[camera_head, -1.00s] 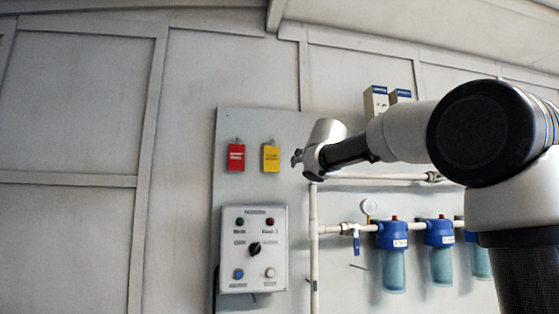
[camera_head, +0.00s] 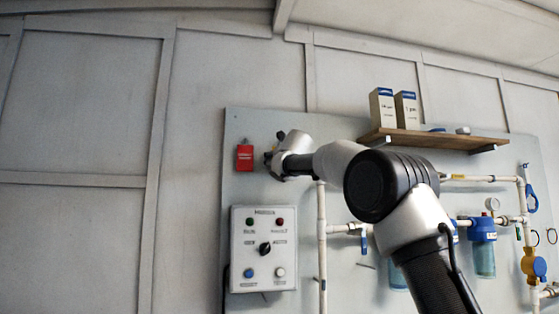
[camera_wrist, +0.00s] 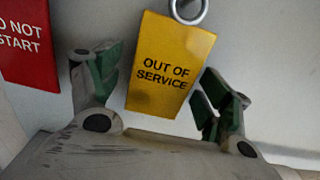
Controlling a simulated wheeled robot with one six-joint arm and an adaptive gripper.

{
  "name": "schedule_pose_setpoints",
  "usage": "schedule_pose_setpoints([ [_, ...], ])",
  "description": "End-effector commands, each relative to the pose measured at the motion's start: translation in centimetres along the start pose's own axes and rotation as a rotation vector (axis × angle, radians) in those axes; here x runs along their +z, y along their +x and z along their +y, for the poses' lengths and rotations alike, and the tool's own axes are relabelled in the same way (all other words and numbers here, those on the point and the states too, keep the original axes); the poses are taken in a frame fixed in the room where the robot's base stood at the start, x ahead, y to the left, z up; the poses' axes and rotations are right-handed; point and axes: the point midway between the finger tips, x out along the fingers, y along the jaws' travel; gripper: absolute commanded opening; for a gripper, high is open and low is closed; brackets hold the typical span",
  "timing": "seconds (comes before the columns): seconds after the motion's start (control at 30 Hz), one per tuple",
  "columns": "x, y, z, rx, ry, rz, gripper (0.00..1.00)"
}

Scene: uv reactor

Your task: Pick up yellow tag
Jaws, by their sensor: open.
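The yellow tag (camera_wrist: 172,62) reads "OUT OF SERVICE" and hangs flat near the panel, with a metal ring at its top, in the wrist view. My gripper (camera_wrist: 155,88) is open, with one green-padded finger on each side of the tag. The left finger is apart from the tag; the right finger is close to its edge, and I cannot tell whether it touches. In the head view my gripper (camera_head: 270,160) is at the panel, right of the red tag, and hides the yellow tag.
A red tag (camera_head: 244,157) hangs just left of my gripper; it also shows in the wrist view (camera_wrist: 25,45). A control box (camera_head: 264,248) sits below. A wooden shelf (camera_head: 435,139) with boxes, white pipes (camera_head: 322,240) and blue filter housings (camera_head: 482,228) are to the right.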

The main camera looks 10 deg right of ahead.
Motion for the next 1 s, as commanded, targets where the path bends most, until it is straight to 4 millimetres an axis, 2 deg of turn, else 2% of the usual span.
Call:
schedule_pose_setpoints([
  [0.07, 0.0, 0.0, 0.0, 0.000, 0.000, 0.000, 0.79],
  [0.3, 0.0, -0.1, 0.0, 0.000, 0.001, 0.000, 0.37],
  [0.67, 0.1, -0.1, 0.0, 0.000, 0.001, -0.001, 0.36],
  [0.87, 0.8, -0.1, 0.1, 0.001, 0.002, -0.002, 0.36],
  [1.0, 0.9, -2.1, -0.2, -0.003, -0.001, -0.002, 0.36],
])
